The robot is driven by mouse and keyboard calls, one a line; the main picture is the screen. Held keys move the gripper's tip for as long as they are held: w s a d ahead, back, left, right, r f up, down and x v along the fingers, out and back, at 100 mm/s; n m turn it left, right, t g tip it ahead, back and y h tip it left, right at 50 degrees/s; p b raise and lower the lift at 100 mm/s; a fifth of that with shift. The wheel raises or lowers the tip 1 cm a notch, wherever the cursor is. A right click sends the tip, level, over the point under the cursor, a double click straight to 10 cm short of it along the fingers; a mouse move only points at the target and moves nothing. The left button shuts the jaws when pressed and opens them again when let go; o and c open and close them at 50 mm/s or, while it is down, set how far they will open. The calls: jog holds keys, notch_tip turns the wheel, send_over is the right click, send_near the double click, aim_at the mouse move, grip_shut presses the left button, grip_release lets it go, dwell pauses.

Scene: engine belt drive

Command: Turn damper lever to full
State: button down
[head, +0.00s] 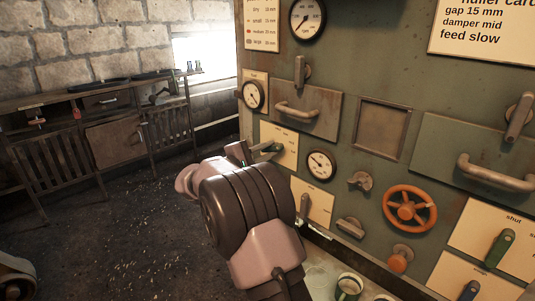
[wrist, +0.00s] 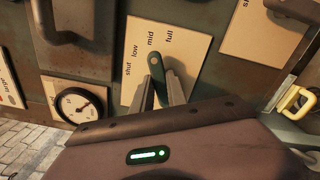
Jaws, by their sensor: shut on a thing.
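The damper lever, a dark green handle with a round end (wrist: 157,72), sits on a cream plate (wrist: 188,62) marked shut, low, mid and full. In the wrist view the fingers of my gripper (wrist: 161,94) are closed around its lower part. The round end lies just below the words mid and full, but I cannot tell which mark the lever is set to. In the head view my gripper (head: 252,152) reaches the cream plate (head: 285,137) on the green panel, and the lever (head: 270,147) is partly hidden.
A round gauge (head: 321,165) and an orange handwheel (head: 410,209) lie right of my gripper. Another green lever (head: 499,248) sits on a plate at the lower right. A drawer handle (head: 296,110) juts out above. A wooden bench (head: 110,130) stands left, with open floor before it.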

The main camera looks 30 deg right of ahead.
jog(key=m+b, duration=0.2)
jog(key=b, duration=0.1)
jog(key=shift+f+m, duration=0.25)
jog(key=shift+m, duration=0.05)
jog(key=shift+r+m+b, duration=0.1)
jog(key=shift+m+b, duration=1)
jog(key=shift+b, duration=0.25)
jog(key=shift+r, duration=0.1)
jog(key=c, duration=1.3)
grip_release()
jog(key=shift+a, duration=0.1)
